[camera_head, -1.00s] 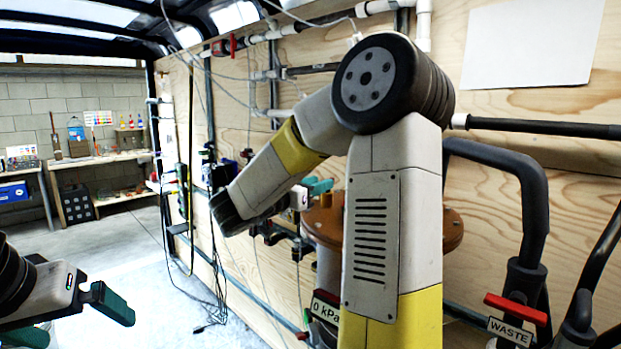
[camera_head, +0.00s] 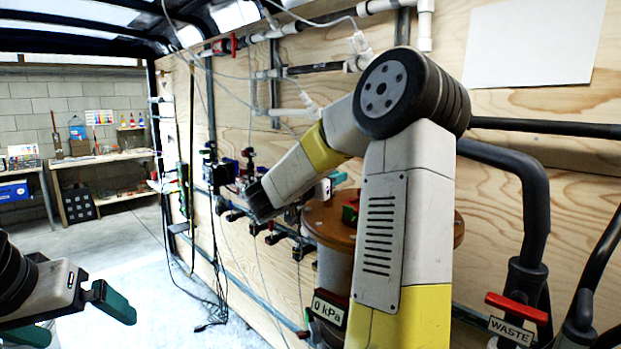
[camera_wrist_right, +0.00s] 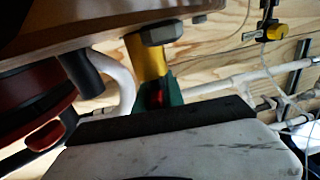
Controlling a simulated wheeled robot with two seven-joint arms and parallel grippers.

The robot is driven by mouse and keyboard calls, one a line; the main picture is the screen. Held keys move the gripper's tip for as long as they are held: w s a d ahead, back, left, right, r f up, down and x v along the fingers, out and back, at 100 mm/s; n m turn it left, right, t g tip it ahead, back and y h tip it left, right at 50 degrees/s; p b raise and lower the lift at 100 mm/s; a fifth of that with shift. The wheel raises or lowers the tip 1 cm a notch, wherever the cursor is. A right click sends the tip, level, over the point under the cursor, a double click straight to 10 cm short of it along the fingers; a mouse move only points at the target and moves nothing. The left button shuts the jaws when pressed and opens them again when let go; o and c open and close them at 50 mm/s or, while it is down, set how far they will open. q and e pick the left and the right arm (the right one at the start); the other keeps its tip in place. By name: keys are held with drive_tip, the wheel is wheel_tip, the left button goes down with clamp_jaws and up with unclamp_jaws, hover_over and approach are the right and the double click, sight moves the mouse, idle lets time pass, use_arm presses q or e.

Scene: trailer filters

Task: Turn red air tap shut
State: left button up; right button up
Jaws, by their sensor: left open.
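A red lever (camera_wrist_right: 155,95) shows in the right wrist view below a yellow fitting with a grey nut (camera_wrist_right: 155,45). Green fingers of my right gripper (camera_wrist_right: 160,93) are around or beside it; I cannot tell whether they grip it. In the head view my right forearm hides most of this gripper; a green part (camera_head: 338,178) shows near the brown round flange (camera_head: 325,222). Several red handles are in view, and I cannot tell for certain which is the air tap. My left gripper (camera_head: 75,316) is open and empty at the lower left, far from the wall.
A red-handled valve (camera_head: 517,307) with a WASTE label and thick dark hoses (camera_head: 530,200) stand at the right. A 0 kPa label (camera_head: 328,310) is below the flange. A red-handled valve (camera_head: 225,46) is high on the pipes. Floor at the left is clear.

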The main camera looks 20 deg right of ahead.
clamp_jaws()
